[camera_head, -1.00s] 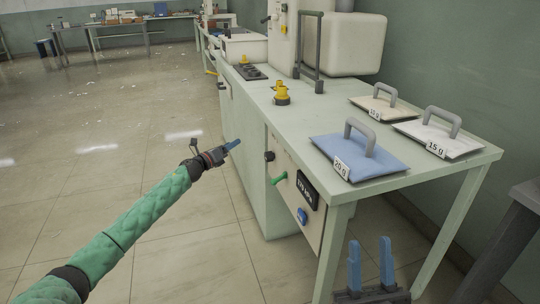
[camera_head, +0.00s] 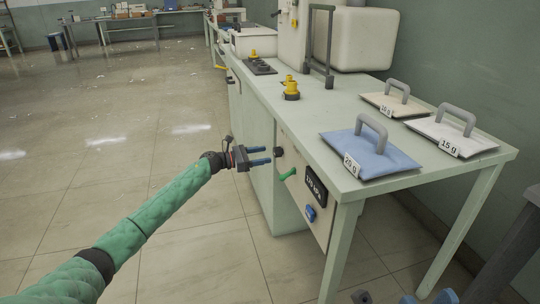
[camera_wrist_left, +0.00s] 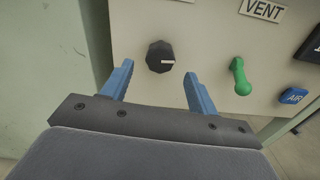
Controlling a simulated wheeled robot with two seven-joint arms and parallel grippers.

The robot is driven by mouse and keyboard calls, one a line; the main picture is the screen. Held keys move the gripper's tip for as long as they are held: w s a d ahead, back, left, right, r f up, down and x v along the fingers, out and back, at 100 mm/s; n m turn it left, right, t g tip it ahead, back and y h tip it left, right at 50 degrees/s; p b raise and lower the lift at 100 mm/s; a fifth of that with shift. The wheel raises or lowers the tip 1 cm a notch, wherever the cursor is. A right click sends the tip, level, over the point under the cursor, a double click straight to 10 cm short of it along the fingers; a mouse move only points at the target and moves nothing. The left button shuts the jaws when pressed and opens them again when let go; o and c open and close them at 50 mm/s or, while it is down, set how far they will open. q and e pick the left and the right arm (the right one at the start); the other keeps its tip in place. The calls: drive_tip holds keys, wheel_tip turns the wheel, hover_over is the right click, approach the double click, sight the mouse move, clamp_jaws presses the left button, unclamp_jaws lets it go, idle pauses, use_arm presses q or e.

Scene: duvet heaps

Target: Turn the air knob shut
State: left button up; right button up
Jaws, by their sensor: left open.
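A black knob (camera_head: 278,152) is on the front panel of the bench, and in the left wrist view the black knob (camera_wrist_left: 160,57) has a small pale mark. A blue piece marked AIR (camera_wrist_left: 293,96) sits lower right on that panel; it also shows in the head view (camera_head: 310,213). I cannot tell which control the AIR marking belongs to. My left gripper (camera_head: 268,155) is open and empty, its fingers pointing at the black knob. In the wrist view the knob appears just beyond and between its fingertips (camera_wrist_left: 158,72). My right gripper (camera_head: 426,298) is open at the bottom edge, mostly cut off.
A green lever (camera_wrist_left: 240,77) is right of the black knob, below a VENT label (camera_wrist_left: 262,9). A dark display (camera_head: 316,187) is beside it. Blue (camera_head: 370,153), white (camera_head: 452,134) and beige (camera_head: 397,105) handled weights lie on the bench top. Floor left of the bench is clear.

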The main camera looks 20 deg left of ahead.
sight(274, 153)
use_arm(q)
drive_tip(key=shift+x, duration=1.8)
drive_tip(key=shift+c, duration=0.5)
drive_tip(key=c, duration=0.9)
